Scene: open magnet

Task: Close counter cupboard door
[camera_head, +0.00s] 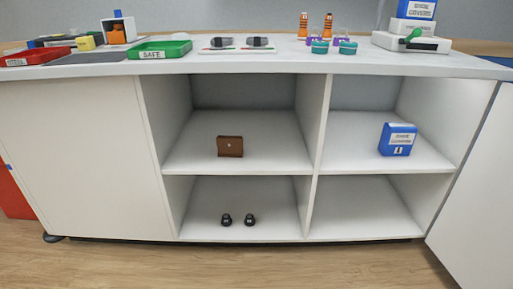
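The white counter cupboard (315,120) stands ahead with its right part uncovered, showing shelves in two columns. A white door panel (478,195) at the right edge stands angled outward from the cupboard's right side. It is cut off by the picture edge, and no handle shows on it. A flat white panel (85,160) covers the left part of the cupboard front; I cannot tell whether it is a door or fixed. My gripper is not in view.
A brown wallet-like item (230,146) and a blue box (397,139) stand on the upper shelves. Two small black objects (238,219) sit on the lower left shelf. The countertop (300,66) holds a green SAFE tray (160,50) and other items. The wooden floor (250,265) in front is clear.

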